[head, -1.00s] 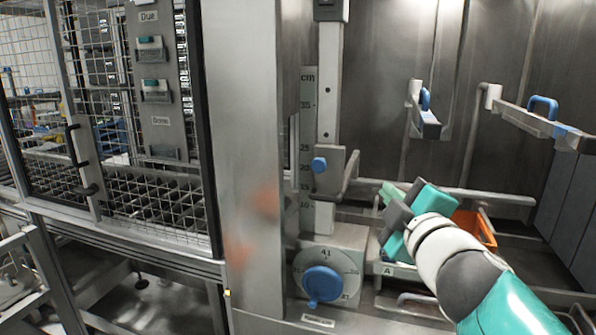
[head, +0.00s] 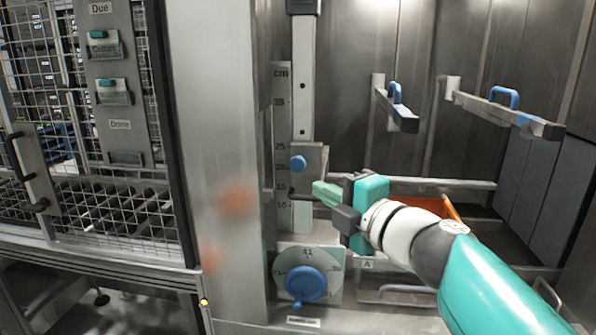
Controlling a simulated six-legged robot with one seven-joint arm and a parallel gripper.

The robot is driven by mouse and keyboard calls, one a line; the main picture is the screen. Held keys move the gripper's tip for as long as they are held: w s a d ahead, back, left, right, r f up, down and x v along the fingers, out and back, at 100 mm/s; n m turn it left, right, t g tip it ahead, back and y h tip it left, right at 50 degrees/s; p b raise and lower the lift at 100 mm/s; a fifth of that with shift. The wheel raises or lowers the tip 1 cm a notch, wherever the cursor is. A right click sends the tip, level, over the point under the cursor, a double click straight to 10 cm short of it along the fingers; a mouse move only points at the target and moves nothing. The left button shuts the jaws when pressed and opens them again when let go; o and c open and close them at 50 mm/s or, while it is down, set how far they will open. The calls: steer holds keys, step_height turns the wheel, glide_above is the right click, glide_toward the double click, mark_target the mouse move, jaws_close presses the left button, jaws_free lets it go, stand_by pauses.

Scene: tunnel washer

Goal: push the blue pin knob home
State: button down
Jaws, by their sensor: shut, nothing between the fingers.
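The blue pin knob (head: 298,163) sits on the front of a grey metal sliding block (head: 314,160) on the upright cm scale post (head: 302,85). The block stands between about the 15 and 25 marks. My gripper (head: 318,190) is shut and empty, with its green fingers pointing left. In the picture its tips lie just below and right of the knob, over the lower right of the block. I cannot tell whether they touch it. How far the pin stands out is not clear from this angle.
A dial with a blue handle (head: 305,284) is below the post. Two bars with blue handles (head: 397,93) (head: 505,97) jut out at the right. An orange bin (head: 440,206) is partly hidden behind my arm. A wire-mesh cage (head: 90,150) fills the left.

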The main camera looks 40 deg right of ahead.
glide_toward(293, 165)
steer(key=w+a, duration=0.2)
steer(key=w, duration=0.1)
steer(key=shift+w+d, duration=1.3)
steer(key=shift+w, duration=0.2)
steer(key=shift+w+d, duration=0.1)
steer(key=shift+d, duration=0.05)
